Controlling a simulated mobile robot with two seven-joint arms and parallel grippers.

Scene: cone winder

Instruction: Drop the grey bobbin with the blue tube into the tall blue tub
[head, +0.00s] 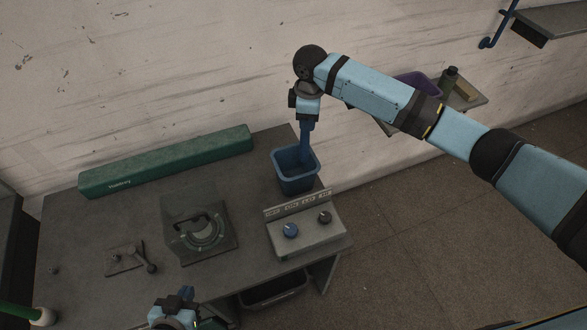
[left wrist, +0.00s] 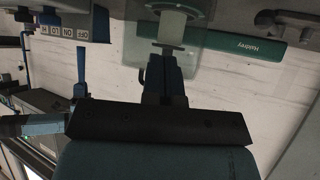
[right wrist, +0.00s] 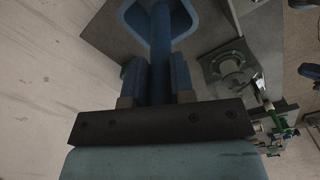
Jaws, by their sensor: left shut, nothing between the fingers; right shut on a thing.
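My right gripper (head: 306,124) points down above the tall blue tub (head: 285,178), which stands at the table's back right. It is shut on a blue tube (right wrist: 160,55), taken to be the bobbin's. In the right wrist view the tube runs between the fingers toward the tub's mouth (right wrist: 131,32). In the head view the tube's lower part (head: 305,153) reaches the tub's opening. I cannot make out the bobbin's grey yarn. My left gripper (head: 184,294) is shut and empty near the table's front edge; its fingers also show in the left wrist view (left wrist: 167,75).
A control box (head: 304,236) with two knobs stands in front of the tub. A machine with a round dial (head: 200,232) and a lever plate (head: 127,261) are to the left. A long green box (head: 165,162) lies along the back. A dark bin (head: 273,291) is below the table.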

